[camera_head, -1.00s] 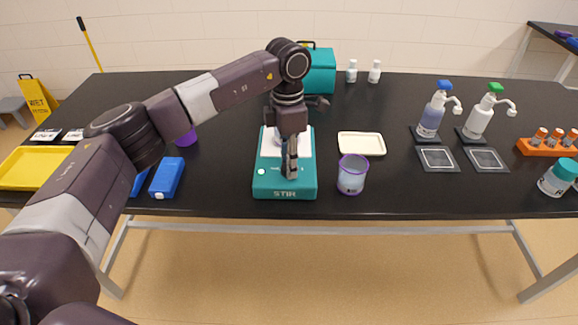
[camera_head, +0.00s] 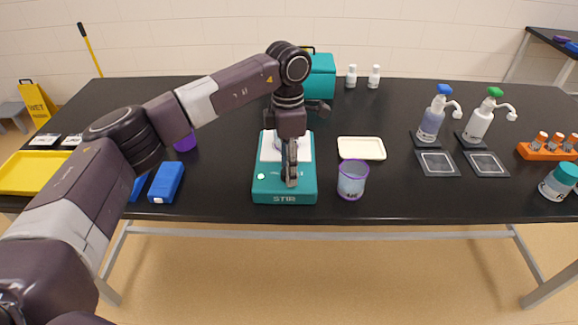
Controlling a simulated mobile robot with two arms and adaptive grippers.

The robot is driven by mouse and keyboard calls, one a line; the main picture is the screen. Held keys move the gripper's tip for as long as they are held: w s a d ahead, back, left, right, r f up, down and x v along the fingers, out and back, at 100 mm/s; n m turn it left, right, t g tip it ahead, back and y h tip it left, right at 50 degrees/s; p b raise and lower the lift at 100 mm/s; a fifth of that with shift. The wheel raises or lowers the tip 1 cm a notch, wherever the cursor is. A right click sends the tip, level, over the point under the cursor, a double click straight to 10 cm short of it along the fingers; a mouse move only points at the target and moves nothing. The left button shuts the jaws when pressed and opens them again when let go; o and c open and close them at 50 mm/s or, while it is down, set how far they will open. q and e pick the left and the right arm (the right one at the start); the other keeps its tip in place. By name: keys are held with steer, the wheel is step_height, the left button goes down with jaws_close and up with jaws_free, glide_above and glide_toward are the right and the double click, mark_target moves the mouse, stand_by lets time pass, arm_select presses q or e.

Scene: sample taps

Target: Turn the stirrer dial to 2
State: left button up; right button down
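The stirrer (camera_head: 303,191) is a teal box with a white top plate and the word STIR on its front, standing near the table's front edge. My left gripper (camera_head: 291,182) points down over the front of the stirrer, at its sloped control face. The dial is hidden behind the fingers, so I cannot see its setting or whether the fingers touch it. The fingers look close together, but whether they hold the dial cannot be told. A small pale spot shows on the stirrer's left front. My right gripper is not in view.
A purple-rimmed cup (camera_head: 352,181) stands just right of the stirrer, with a cream tray (camera_head: 361,149) behind it. A blue box (camera_head: 166,183) lies to the left. Pump bottles (camera_head: 431,121) and an orange rack (camera_head: 545,153) stand at the right. A teal case (camera_head: 320,77) is behind.

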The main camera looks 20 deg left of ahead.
arm_select(q)
steer(key=shift+r, duration=0.2)
step_height(320, 180, up, 12)
steer(key=shift+w+a+f, duration=0.15)
steer(key=shift+w+f, duration=0.05)
steer(key=shift+w, duration=0.05)
steer(key=shift+f, duration=0.1)
stand_by(0.3)
